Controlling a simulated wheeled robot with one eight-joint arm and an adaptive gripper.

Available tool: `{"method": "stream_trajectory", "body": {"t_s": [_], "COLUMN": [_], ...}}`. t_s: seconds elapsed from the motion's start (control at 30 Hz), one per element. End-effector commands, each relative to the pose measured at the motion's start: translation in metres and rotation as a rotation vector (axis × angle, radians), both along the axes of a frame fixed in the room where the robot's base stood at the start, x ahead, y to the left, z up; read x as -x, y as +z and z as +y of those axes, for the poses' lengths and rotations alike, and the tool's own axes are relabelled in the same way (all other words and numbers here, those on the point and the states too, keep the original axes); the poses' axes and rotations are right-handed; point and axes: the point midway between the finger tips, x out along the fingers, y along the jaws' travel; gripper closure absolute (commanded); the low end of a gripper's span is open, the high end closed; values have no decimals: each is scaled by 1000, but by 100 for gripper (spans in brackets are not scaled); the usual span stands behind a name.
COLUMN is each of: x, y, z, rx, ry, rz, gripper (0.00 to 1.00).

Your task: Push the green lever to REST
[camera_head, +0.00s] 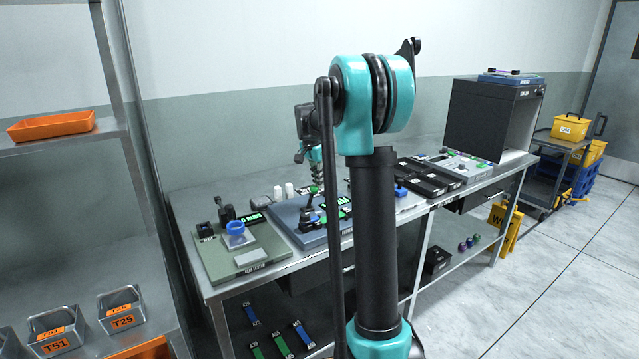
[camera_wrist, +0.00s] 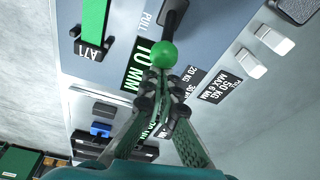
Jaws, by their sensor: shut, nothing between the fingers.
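The green lever is a round green knob (camera_wrist: 164,54) on a black arm in the wrist view, with the word PULL printed beside it. My gripper (camera_wrist: 162,82) is shut and empty. Its fingertips appear just below the knob in the picture; I cannot tell whether they touch it. The lever belongs to a blue-grey tester panel (camera_wrist: 120,65), seen as a blue base (camera_head: 283,212) on the bench in the head view. No REST marking is readable; the fingers cover some print.
A green strap tagged A71 (camera_wrist: 94,28) lies left of the lever. White blocks (camera_wrist: 270,38) stand to the right.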

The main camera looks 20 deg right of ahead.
Motion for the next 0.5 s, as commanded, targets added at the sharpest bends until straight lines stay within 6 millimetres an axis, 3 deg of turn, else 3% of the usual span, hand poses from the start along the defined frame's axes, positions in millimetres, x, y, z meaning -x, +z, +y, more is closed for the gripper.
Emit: {"method": "stream_trajectory", "body": {"t_s": [0.5], "x": [4], "y": [6], "z": [15], "rx": [130], "ry": [3], "rz": [-42], "gripper": [100]}}
